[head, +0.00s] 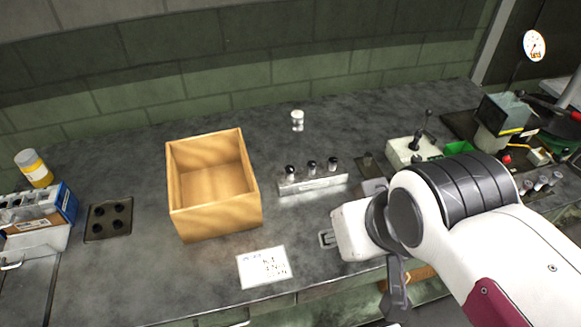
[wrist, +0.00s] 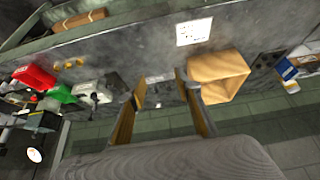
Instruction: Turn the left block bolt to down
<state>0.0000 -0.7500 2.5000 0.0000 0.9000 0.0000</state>
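A pale metal block (head: 318,185) lies on the dark counter right of the wooden box in the head view, with several dark-topped bolts standing upright in a row. The left block bolt (head: 290,173) is at its left end. In the wrist view the fingertips of my gripper (wrist: 160,82) are spread apart with nothing held between them. A pale strip, perhaps the block, shows beyond and between the fingers; its bolts cannot be made out there. In the head view my gripper (head: 396,288) is near the counter's front edge, apart from the block and to its right.
An open wooden box (head: 214,210) stands left of the block. A white sheet (head: 263,267) lies in front. A small white-topped cylinder (head: 297,120) stands behind. A lever box (head: 414,150) and other equipment occupy the right. The counter around the block's front is clear.

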